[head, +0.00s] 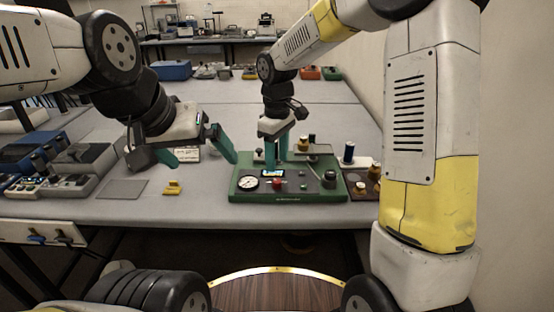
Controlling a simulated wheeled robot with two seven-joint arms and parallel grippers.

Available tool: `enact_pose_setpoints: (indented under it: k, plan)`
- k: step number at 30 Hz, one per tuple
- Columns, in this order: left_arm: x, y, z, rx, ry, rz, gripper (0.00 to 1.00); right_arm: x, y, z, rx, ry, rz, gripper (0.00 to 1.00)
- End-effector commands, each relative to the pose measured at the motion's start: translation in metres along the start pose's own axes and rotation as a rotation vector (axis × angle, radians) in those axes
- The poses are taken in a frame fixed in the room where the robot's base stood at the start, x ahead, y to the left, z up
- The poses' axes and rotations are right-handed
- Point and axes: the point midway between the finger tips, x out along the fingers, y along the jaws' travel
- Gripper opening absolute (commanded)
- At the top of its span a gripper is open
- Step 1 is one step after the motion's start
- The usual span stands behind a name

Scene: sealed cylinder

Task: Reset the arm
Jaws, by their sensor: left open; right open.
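My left gripper (200,158) hangs above the table at the left of the green device, its teal fingers spread apart with nothing between them. My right gripper (277,152) points down at the back of the green device (240,196), its teal fingers a little apart. Whether its fingertips touch the device cannot be told. The device has a white round gauge (248,183), a small lit screen (272,173), a red knob (277,183) and a black knob (329,178) on its top. No separate sealed cylinder can be made out with certainty.
A yellow piece (173,187) and a flat grey plate (123,188) lie left of the device. A brown board with bottles (361,186) is at the right. The table's far middle is clear.

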Motion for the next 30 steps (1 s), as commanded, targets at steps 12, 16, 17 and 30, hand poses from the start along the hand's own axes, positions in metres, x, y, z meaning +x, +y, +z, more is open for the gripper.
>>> enact_pose_setpoints:
  k: [12, 16, 17, 30]
  plan:
    - [0.000, 0.000, 0.000, 0.000, 0.000, 0.000, 1.00, -0.008, 0.000, 0.000, 0.000, 0.001, 0.001, 0.47]
    - [0.000, 0.000, 0.000, 0.000, 0.000, 0.000, 1.00, -0.020, 0.000, 0.010, 0.032, 0.017, 0.016, 0.47]
    - [0.000, 0.000, 0.000, 0.000, 0.000, 0.000, 1.00, -0.026, 0.000, 0.015, 0.050, 0.026, 0.023, 0.47]
    - [0.000, 0.000, 0.000, 0.000, 0.000, 0.000, 1.00, -0.122, -0.038, 0.150, 0.546, 0.302, 0.126, 0.47]
